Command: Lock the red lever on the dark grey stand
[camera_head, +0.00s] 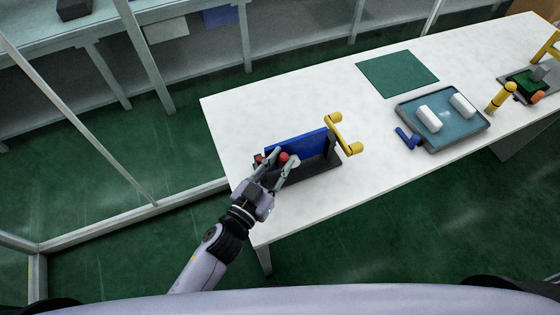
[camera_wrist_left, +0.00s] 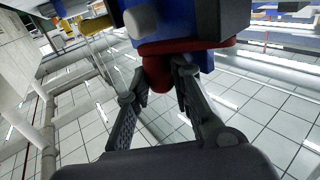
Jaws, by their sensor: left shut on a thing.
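The dark grey stand (camera_head: 318,172) sits on the near left part of the white table and holds an upright blue board (camera_head: 296,145). The red lever (camera_head: 284,157) is at the stand's left end, partly hidden by my gripper. My left gripper (camera_head: 279,165) reaches it from the front left. In the left wrist view the red lever (camera_wrist_left: 158,70) stands between the fingers of my left gripper (camera_wrist_left: 160,88), and they are shut on it. Whether the lever is locked cannot be told. My right gripper is not in view.
Farther right are a grey tray (camera_head: 455,143) with white cylinders, a blue piece (camera_head: 408,138), a yellow piece (camera_head: 501,97) and a green mat (camera_head: 397,73). The table between stand and tray is mostly clear.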

